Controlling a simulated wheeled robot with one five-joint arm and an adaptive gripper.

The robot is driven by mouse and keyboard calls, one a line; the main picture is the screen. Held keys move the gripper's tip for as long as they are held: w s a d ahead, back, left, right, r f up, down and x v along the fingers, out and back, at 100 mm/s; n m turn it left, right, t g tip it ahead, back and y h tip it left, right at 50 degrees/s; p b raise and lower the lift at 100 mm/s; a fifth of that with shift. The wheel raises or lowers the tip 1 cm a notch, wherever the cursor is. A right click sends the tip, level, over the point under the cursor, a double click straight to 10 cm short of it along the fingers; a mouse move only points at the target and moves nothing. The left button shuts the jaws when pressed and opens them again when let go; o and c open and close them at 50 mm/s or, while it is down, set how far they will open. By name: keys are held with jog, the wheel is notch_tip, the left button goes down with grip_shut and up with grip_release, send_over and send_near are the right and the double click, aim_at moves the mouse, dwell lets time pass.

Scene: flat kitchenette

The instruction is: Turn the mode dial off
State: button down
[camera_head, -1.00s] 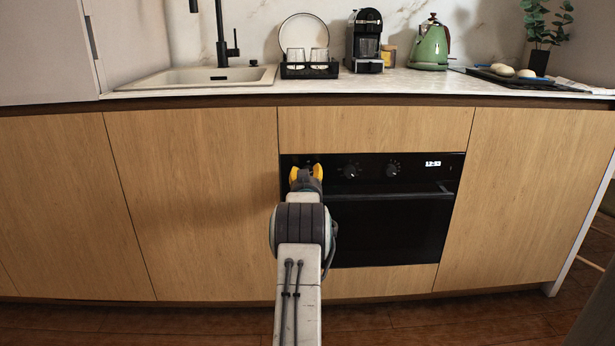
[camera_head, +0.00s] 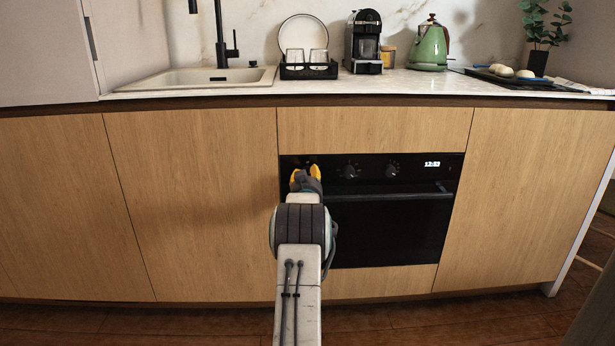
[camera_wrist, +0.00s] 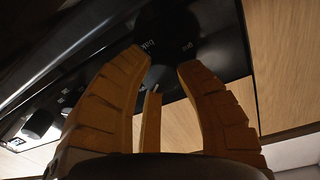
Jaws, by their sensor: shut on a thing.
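The black oven (camera_head: 390,225) is set in the wooden cabinet front, with its control strip along the top. My gripper (camera_head: 307,169) is at the left end of this strip, with its yellow fingers against the panel. In the wrist view my gripper (camera_wrist: 161,60) is shut on a dark dial (camera_wrist: 160,76), one finger on each side. This dial is the leftmost on the strip and is hidden behind my gripper in the head view. The panel is dark, so I cannot read the dial's setting.
Two more dials, the middle one (camera_head: 350,171) and the right one (camera_head: 392,170), sit to the right, beside a lit clock (camera_head: 432,163). The oven handle (camera_head: 400,196) runs just below. The counter (camera_head: 420,83) above holds a kettle (camera_head: 430,46) and a coffee machine (camera_head: 366,42).

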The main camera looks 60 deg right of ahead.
jog(key=shift+w+a+f, duration=0.1)
jog(key=shift+w+f, duration=0.05)
jog(key=shift+f, duration=0.05)
jog(key=c, duration=1.1)
grip_release()
jog(key=shift+w, duration=0.1)
jog(key=shift+o, duration=1.4)
jog(key=shift+r, duration=0.1)
jog(key=shift+s, duration=0.2)
jog(key=v, duration=1.1)
jog(key=shift+s+a, duration=0.15)
jog(key=shift+a, duration=0.25)
